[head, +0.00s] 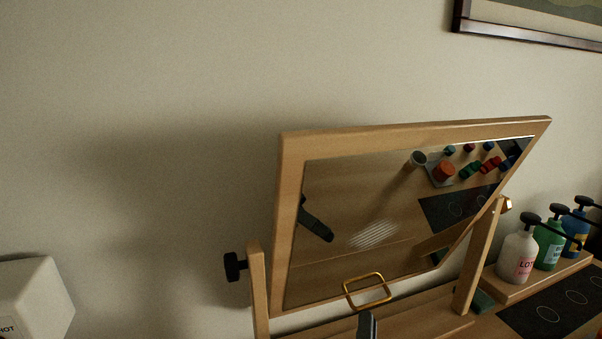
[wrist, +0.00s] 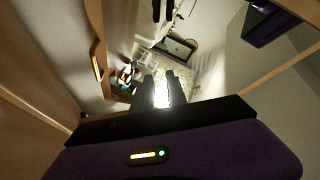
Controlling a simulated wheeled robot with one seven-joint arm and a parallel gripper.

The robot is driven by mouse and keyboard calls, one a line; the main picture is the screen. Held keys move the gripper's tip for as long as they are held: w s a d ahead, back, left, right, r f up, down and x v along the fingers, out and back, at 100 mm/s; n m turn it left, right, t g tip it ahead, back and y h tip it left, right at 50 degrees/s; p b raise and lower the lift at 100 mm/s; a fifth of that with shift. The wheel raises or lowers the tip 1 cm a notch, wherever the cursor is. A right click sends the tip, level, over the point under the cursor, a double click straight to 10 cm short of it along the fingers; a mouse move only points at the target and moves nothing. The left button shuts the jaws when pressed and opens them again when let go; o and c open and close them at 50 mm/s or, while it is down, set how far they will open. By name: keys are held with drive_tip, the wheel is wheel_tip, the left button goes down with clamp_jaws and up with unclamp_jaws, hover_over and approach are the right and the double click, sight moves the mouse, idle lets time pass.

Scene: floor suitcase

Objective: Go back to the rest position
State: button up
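My gripper (wrist: 160,88) shows in the wrist view with two dark fingers apart and a bright gap between them; nothing is seen held. In the head view a dark tip that looks like my gripper (head: 367,325) shows at the bottom edge, just below the brass handle (head: 367,290) of a tilted mirror. Whether it touches the handle cannot be told. The mirror has a wooden frame (head: 292,215) and stands tilted between two wooden posts. The rest of my arm is out of the head view.
A white box (head: 35,295) is at the lower left. Pump bottles, a white one (head: 517,258), a green one (head: 548,245) and a blue one (head: 577,232), stand on a wooden tray at right. A dark panel (head: 555,300) lies in front. A picture frame (head: 520,35) hangs above.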

drive_tip(key=s+d+f+n+g+y, duration=0.1)
drive_tip(key=s+n, duration=0.4)
drive_tip(key=s, duration=0.7)
drive_tip(key=s+d+f+n+g+y, duration=0.2)
drive_tip(key=s+d+f+n+g, duration=0.2)
drive_tip(key=s, duration=0.8)
drive_tip(key=s+d+f+n+g+y, duration=0.1)
drive_tip(key=s+d+f+n+g, duration=0.1)
drive_tip(key=s+n, duration=0.5)
drive_tip(key=s+d+f, duration=0.1)
drive_tip(key=s, duration=0.5)
drive_tip(key=shift+d+f+n+g+y, duration=0.3)
drive_tip(key=shift+d+f+n+y, duration=0.05)
drive_tip(key=shift+f+n+y, duration=0.05)
drive_tip(key=shift+f, duration=0.1)
